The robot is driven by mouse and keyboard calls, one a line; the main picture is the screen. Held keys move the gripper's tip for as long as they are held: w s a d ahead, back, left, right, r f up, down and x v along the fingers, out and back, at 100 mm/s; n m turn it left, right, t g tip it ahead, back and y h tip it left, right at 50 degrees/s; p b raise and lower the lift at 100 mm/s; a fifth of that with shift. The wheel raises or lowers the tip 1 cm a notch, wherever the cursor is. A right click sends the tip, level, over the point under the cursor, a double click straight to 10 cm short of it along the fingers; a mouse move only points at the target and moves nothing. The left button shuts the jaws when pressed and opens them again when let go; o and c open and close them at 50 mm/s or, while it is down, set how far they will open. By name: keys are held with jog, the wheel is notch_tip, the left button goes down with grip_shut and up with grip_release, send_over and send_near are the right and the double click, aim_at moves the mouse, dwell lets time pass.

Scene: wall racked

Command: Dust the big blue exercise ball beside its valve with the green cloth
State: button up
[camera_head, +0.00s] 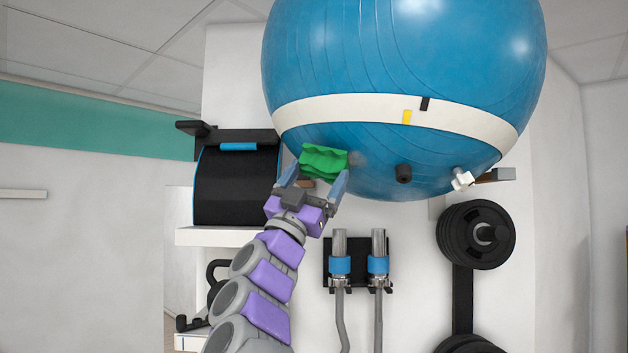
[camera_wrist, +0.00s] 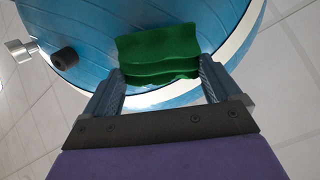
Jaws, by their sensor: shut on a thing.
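The big blue exercise ball (camera_head: 400,60) fills the top of the head view, with a white band (camera_head: 380,112) round its lower part. A dark round plug, seemingly the valve (camera_head: 403,173), sits on its underside; in the wrist view this plug (camera_wrist: 65,58) is at upper left. A faint greyish patch (camera_head: 357,159) shows left of the plug. My gripper (camera_head: 315,180) is shut on the folded green cloth (camera_head: 323,160), below the ball's lower left side. In the wrist view the cloth (camera_wrist: 158,52) lies in front of the ball; I cannot tell whether they touch.
A white knob-like piece (camera_head: 462,180) and a bracket (camera_head: 495,175) stand at the ball's lower right. A black rolled mat (camera_head: 235,188) rests on a white shelf (camera_head: 215,237) at left. Blue-collared bars (camera_head: 340,265) and black weight plates (camera_head: 476,235) hang below.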

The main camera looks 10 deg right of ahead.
jog(key=shift+w+d+r+p, duration=0.25)
jog(key=shift+d+r+p, duration=0.2)
jog(key=shift+r+p, duration=0.05)
jog(key=shift+f, duration=0.1)
jog(key=shift+s+d+f+b, duration=0.3)
jog(key=shift+d+b, duration=0.2)
jog(key=shift+d, duration=0.2)
jog(key=shift+s+d+f+b, duration=0.35)
jog(key=shift+d+b, duration=0.15)
jog(key=shift+d, duration=0.15)
jog(key=shift+s+d+f+b, duration=0.3)
jog(key=shift+d+b, duration=0.2)
jog(key=shift+d, duration=0.2)
jog(key=shift+s+d+f+b, duration=0.15)
jog(key=shift+s+d+b, duration=0.1)
jog(key=shift+d, duration=0.35)
jog(key=shift+s+d+f+b, duration=0.15)
jog(key=shift+s+d+b, duration=0.1)
jog(key=shift+d, duration=0.3)
jog(key=shift+r+p, duration=0.1)
jog(key=shift+p, duration=0.2)
